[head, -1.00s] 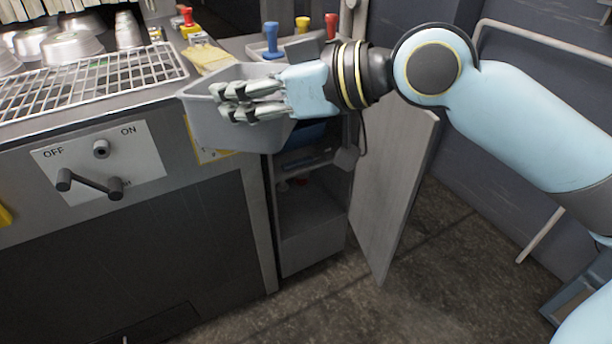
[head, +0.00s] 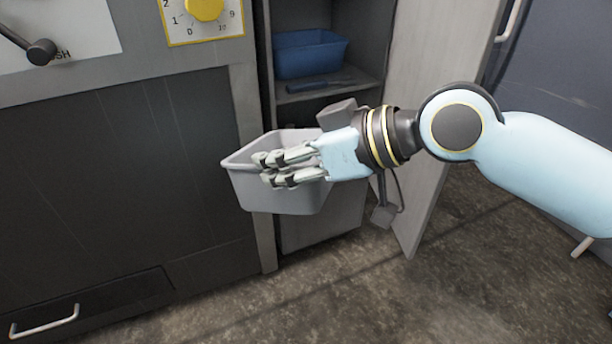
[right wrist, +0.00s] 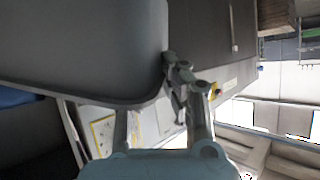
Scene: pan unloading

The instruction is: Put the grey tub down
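The grey tub (head: 285,200) is in the middle of the head view, in front of the lower part of the open cabinet. It looks roughly upright, with its open top up. My right gripper (head: 266,170) is shut on the tub, its fingers across the near side, hiding part of that wall. In the right wrist view the tub (right wrist: 85,45) fills the upper left, with the fingers (right wrist: 180,85) at its rim. Nothing is seen bearing the tub from below. My left gripper is in neither view.
The open cabinet has a shelf (head: 330,92) with a blue tub (head: 310,54) and a dark flat item. The cabinet door (head: 425,150) stands open at the right. A dark machine front (head: 110,170) with a drawer handle (head: 45,322) is at the left. The floor (head: 330,300) in front is clear.

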